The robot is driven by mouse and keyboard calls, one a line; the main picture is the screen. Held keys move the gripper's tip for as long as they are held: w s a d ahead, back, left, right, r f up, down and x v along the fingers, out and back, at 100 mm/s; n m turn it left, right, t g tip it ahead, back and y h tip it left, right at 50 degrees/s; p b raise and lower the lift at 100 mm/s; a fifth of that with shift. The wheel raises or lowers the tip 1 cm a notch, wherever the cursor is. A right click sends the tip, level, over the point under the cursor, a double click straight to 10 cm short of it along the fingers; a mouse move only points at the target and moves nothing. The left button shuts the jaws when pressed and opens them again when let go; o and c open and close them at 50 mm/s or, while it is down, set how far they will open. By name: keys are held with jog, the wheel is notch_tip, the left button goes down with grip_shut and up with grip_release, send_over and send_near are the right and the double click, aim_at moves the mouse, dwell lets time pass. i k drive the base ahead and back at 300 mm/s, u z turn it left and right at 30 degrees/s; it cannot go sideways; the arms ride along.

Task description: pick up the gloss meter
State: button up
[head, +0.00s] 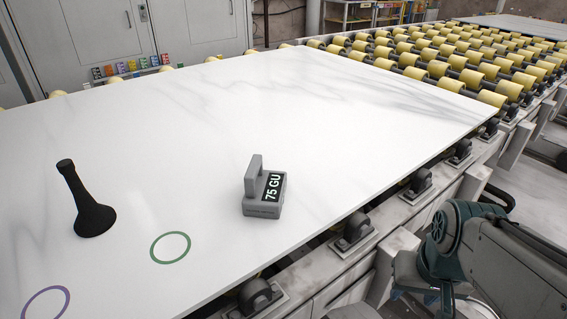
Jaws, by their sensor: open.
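The gloss meter (262,207) is a small grey block with an upright grey plate at its back left and a dark label reading "75 GU" on its sloped face. It sits on the white, grey-veined stone slab (330,110), a little in from the slab's right-hand edge. Nothing touches it. Parts of my arm show at the lower right, off the slab and well apart from the meter. My gripper's fingers do not show in the head view.
A black flared object (88,208) stands on the slab at left. A green ring (170,234) and a purple ring (66,291) mark the slab near the front. Yellow rollers (440,68) lie beyond. Dark wheels (357,228) line the right edge. The slab's middle is clear.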

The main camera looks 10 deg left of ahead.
aim_at(263, 197)
jog(key=u, duration=0.25)
jog(key=k, duration=0.5)
jog(key=u, duration=0.9)
jog(key=i, duration=0.5)
